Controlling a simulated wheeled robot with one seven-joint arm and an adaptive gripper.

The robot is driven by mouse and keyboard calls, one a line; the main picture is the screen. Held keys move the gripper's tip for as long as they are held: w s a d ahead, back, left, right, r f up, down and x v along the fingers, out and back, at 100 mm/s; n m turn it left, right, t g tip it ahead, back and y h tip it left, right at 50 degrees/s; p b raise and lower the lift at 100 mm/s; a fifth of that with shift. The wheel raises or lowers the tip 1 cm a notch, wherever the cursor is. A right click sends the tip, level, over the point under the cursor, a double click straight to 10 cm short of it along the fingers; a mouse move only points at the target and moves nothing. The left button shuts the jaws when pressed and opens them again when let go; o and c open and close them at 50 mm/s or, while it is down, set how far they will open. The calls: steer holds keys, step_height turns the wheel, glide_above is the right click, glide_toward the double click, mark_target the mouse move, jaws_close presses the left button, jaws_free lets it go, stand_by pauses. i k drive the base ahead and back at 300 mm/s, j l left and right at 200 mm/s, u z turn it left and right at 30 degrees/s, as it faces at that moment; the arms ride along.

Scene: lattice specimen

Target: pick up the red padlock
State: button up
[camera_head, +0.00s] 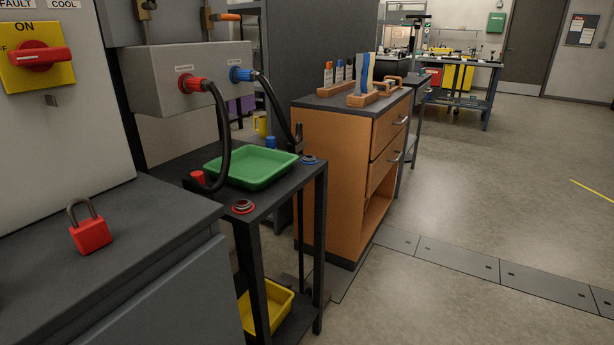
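The red padlock (91,235) stands on the dark grey cabinet top (140,215) at the left of the head view. Its body is red and its grey shackle points up. Nothing touches it, and the cabinet top around it is bare. My gripper is not in view.
A panel with a red rotary switch (38,56) rises behind the padlock. To the right, a dark cart (262,218) carries a green tray (250,168), with black hoses hanging above. A wooden cabinet (335,180) stands beyond. The floor at right is clear.

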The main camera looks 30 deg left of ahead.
mark_target(92, 234)
steer(key=u, duration=0.45)
steer(key=l+u, duration=0.2)
steer(key=u, duration=0.2)
steer(key=i+l+u, duration=0.1)
steer(key=u, duration=0.35)
steer(key=l+u, duration=0.1)
steer(key=u, duration=0.3)
